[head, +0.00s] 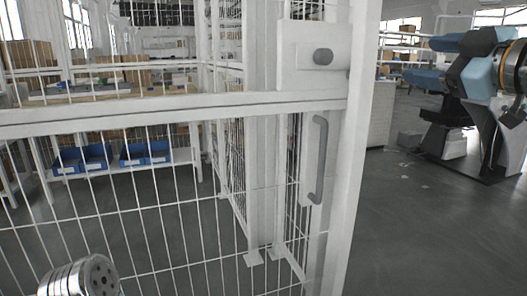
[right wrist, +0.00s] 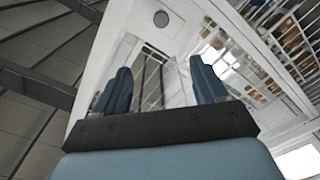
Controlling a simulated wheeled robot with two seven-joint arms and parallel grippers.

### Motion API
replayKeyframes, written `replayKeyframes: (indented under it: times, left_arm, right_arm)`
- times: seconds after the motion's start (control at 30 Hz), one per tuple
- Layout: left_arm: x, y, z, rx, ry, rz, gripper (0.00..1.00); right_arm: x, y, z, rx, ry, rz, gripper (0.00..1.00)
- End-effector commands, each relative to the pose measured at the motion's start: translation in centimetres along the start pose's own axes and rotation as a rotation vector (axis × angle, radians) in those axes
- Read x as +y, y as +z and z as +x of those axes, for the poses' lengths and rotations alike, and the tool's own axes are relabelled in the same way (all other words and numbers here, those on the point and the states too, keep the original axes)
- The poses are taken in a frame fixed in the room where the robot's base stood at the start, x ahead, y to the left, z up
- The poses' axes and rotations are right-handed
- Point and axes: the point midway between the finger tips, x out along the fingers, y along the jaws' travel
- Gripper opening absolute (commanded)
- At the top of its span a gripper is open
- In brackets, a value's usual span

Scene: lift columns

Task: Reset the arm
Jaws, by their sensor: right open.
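My right gripper (head: 420,60) is at the upper right of the head view, to the right of the white door post and apart from it. Its blue fingers are spread, with nothing between them. In the right wrist view the two dark blue fingers (right wrist: 160,88) stand apart, pointing toward the white door frame, with an empty gap between them. The white mesh door (head: 170,108) fills the left and middle of the head view. Its grey handle (head: 318,160) is free, with no gripper on it. My left gripper does not show.
A round grey lock (head: 323,57) sits on the door's white plate above the handle. Behind the mesh stands a shelf with blue bins (head: 145,153). Bare grey floor (head: 420,240) lies right of the post. A round metal part shows at the lower left.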

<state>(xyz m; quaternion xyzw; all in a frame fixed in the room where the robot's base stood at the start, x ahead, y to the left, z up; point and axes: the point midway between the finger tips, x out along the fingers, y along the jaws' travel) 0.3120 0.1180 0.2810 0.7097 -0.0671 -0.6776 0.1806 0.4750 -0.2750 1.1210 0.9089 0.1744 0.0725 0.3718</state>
Motion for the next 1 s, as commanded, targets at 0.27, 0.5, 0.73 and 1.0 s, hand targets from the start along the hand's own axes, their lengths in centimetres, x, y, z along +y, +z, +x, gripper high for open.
replayKeyframes:
  times: [0.27,0.5,0.73,1.0]
  left_arm:
    - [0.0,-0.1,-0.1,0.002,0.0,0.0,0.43]
    - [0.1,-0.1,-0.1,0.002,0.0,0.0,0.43]
    - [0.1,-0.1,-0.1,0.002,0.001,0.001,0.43]
    - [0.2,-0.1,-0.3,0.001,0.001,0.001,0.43]
  right_arm:
    - [-2.4,3.2,3.6,-0.059,-0.043,0.07,0.71]
    - [-6.1,7.8,8.0,-0.142,-0.093,0.168,0.71]
    - [-13.2,15.4,13.4,-0.283,-0.167,0.321,0.71]
    - [-30.4,30.3,17.5,-0.582,-0.281,0.608,0.71]
